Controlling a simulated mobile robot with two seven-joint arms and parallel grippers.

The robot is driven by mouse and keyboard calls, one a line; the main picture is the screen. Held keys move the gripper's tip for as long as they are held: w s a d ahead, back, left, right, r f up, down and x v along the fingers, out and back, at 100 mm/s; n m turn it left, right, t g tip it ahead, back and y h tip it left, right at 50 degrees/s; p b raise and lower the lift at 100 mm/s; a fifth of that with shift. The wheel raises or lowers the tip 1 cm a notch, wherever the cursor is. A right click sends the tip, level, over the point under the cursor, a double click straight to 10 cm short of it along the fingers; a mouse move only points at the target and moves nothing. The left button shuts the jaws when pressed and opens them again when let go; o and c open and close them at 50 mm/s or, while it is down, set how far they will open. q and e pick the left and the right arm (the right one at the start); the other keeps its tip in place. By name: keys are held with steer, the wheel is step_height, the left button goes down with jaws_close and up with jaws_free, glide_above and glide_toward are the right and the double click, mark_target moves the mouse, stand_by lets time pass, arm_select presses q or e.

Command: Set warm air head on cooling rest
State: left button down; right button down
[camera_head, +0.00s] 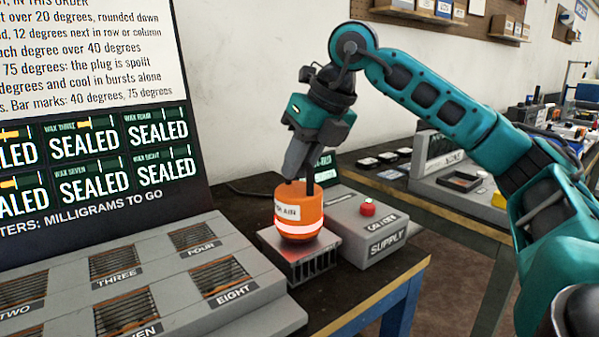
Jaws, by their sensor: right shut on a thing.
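The warm air head is an orange, rounded body (300,226) with a pale band and a partly hidden label. My right gripper (302,183) points down from above and is shut on the top of the head. The head is upright over the cooling rest, a finned grey metal block (316,266). Its bottom meets the plate of the block in the picture; I cannot tell whether its full weight rests there. My left gripper is not in view.
A grey supply box (378,245) with a red button stands just right of the block. Left is a sloped grey panel (150,262) with numbered grilles, below a screen (85,160) of "SEALED" tiles. The dark table's front edge is near the block. Another bench (480,215) stands at right.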

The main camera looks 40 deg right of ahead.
steer(key=shift+f, duration=0.2)
steer(key=shift+f, duration=0.2)
steer(key=c, duration=1.1)
jaws_free()
steer(key=shift+r, duration=0.3)
steer(key=p+v, duration=0.3)
steer(key=v, duration=0.8)
steer(key=shift+s+r, duration=0.15)
steer(key=shift+r, duration=0.2)
